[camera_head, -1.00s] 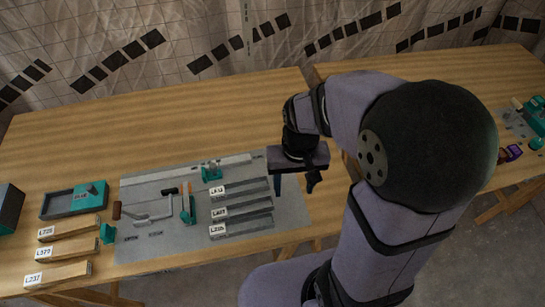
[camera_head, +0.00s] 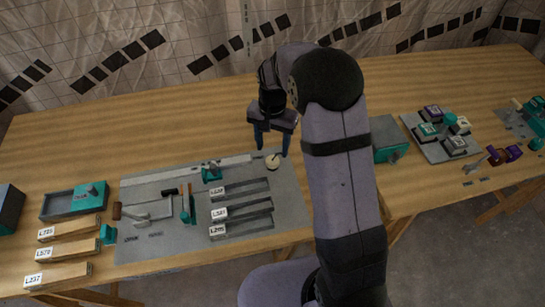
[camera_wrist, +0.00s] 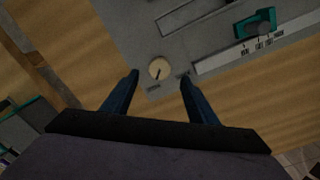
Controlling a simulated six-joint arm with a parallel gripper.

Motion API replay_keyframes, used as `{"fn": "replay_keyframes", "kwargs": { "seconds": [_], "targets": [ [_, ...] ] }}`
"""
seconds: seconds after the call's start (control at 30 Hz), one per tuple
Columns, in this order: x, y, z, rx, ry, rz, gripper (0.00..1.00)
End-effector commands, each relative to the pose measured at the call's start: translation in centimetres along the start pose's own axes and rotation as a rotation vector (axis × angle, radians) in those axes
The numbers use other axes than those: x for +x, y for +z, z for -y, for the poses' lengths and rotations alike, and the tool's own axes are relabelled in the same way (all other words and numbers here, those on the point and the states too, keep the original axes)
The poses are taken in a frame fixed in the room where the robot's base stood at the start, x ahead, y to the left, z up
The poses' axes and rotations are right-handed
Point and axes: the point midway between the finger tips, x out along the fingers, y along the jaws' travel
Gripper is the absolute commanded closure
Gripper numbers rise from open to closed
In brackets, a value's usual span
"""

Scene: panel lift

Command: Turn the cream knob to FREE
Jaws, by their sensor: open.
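The cream knob (camera_head: 272,161) is a round dial with a dark pointer line, set at the right end of the grey panel (camera_head: 150,240). It also shows in the wrist view (camera_wrist: 158,68), just beyond and between my fingertips. Small labels lie beside it, too small to read. My gripper (camera_head: 271,152) is open, its two blue fingers pointing down above the knob. In the wrist view my gripper (camera_wrist: 160,75) has its fingers apart, with nothing between them. I cannot tell the exact height of the fingertips over the knob.
A teal box (camera_head: 388,140) and a plate with several dark blocks (camera_head: 455,143) stand to the right.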

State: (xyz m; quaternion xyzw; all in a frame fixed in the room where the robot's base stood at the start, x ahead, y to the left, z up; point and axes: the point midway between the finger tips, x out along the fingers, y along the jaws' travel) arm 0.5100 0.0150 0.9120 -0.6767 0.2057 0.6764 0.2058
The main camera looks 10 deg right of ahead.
Motion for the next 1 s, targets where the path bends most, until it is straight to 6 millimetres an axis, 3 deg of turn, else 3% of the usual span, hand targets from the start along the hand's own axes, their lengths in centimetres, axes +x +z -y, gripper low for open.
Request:
{"fn": "replay_keyframes", "kwargs": {
  "seconds": [0.5,0.9,1.0],
  "targets": [
    [5.8,0.1,-0.1,-0.001,0.001,0.001,0.47],
    [6.5,0.0,0.0,-0.001,0.000,0.000,0.47],
    [6.5,0.0,-0.1,-0.001,0.000,0.000,0.68]
  ]
}}
